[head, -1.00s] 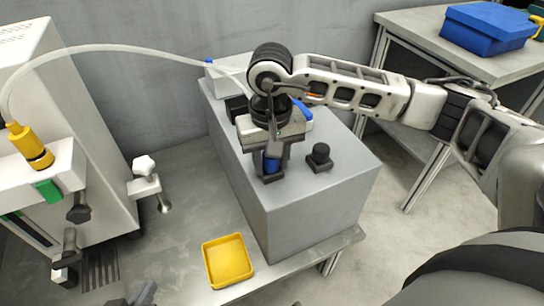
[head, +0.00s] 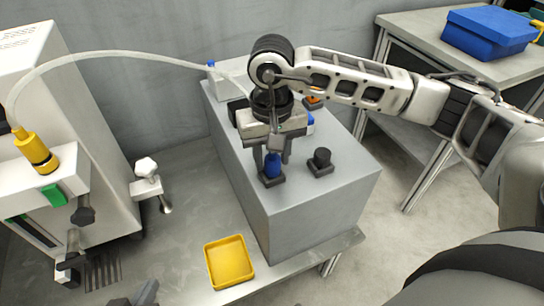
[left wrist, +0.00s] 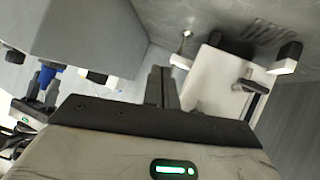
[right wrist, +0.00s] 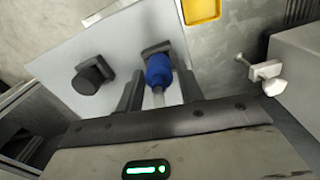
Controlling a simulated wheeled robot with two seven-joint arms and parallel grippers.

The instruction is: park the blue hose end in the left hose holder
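The blue hose end (head: 273,166) stands upright in the left dark holder (head: 273,181) on top of the grey box. The right wrist view shows it (right wrist: 158,70) seated against that holder (right wrist: 157,47), with the clear hose (right wrist: 158,97) running back from it. My right gripper (right wrist: 160,88) is open, its fingers apart on either side of the hose, behind the blue end. It hangs above the holder in the head view (head: 272,150). My left gripper (left wrist: 162,85) is shut and empty, away from the hose; its tip barely shows at the bottom of the head view.
A second holder with a black knob (head: 321,160) is right of the blue end. A yellow tray (head: 229,263) lies on the bench. A white machine (head: 75,130) with a yellow hose fitting (head: 37,153) stands at left. The hose arches across the back.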

